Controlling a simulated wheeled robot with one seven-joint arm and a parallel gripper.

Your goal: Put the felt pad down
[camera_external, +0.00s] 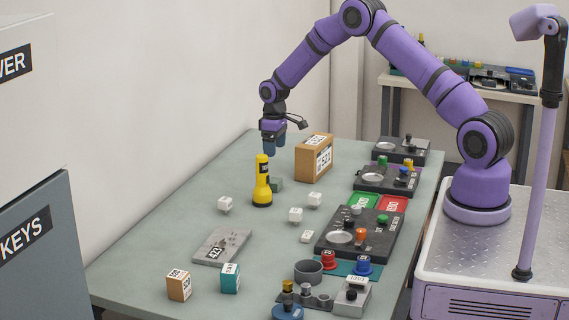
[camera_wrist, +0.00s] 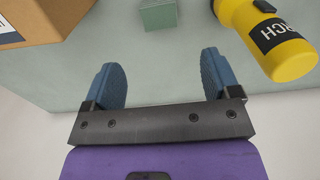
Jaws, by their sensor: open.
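My gripper (camera_external: 272,148) is above the far part of the grey-green table (camera_external: 150,240). Its two blue fingers stand apart in the wrist view (camera_wrist: 162,75), with nothing between them. A small grey-green block (camera_external: 275,184) sits on the table behind the torch; it may be the felt pad, but I cannot tell for sure. In the wrist view the block (camera_wrist: 158,14) shows ridged sides at the top edge, ahead of the fingers and apart from them. The yellow torch (camera_external: 262,183) stands upright beside the block, partly hiding it in the external view.
A cardboard box (camera_external: 313,158) stands right of the block. Several white cubes (camera_external: 295,215) and a grey slab (camera_external: 222,246) lie nearer. Dark panels with knobs (camera_external: 352,232) line the right edge. The far left of the table is clear.

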